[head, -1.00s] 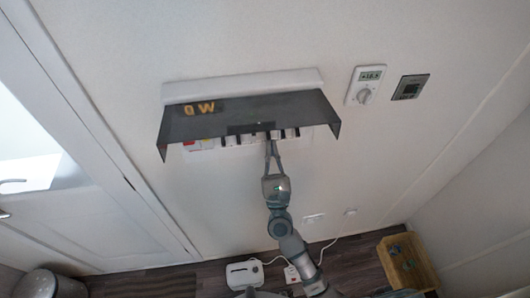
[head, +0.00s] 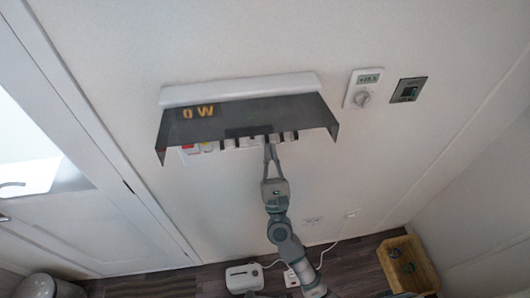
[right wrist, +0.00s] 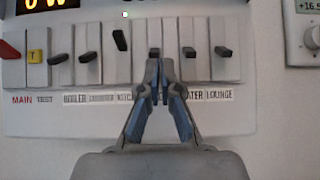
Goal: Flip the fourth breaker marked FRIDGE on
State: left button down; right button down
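The breaker box (head: 240,90) is on the wall, its dark cover (head: 250,112) tilted out over the breaker row. In the right wrist view the levers stand in a row above partly readable labels. The fourth labelled breaker's black lever (right wrist: 154,53) shows just above my right gripper (right wrist: 158,88). My fingers hide its label, so I cannot read FRIDGE. The third lever (right wrist: 122,40) sits higher than its neighbours. My right gripper, also seen in the head view (head: 270,148), has its tips together, below the fourth lever; contact is unclear. My left gripper is not in view.
A red MAIN lever (right wrist: 9,50) and yellow TEST button (right wrist: 35,56) are at the row's left. The WATER lever (right wrist: 189,52) is close right of my fingers. A thermostat (head: 363,88) is to the right. The wall below is mostly free.

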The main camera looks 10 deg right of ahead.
jog(key=shift+s+a+r, duration=0.15)
jog(key=shift+a+r, duration=0.1)
jog(key=shift+a, duration=0.1)
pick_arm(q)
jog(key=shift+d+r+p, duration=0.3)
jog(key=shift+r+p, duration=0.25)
pick_arm(e)
jog(key=shift+s+a+r, duration=0.1)
jog(key=shift+s+r, duration=0.2)
jog(key=shift+r, duration=0.3)
jog(key=shift+s+r, duration=0.3)
jog(key=shift+r, duration=0.25)
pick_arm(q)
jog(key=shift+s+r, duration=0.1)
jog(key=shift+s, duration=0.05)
pick_arm(e)
jog(key=shift+s, duration=0.1)
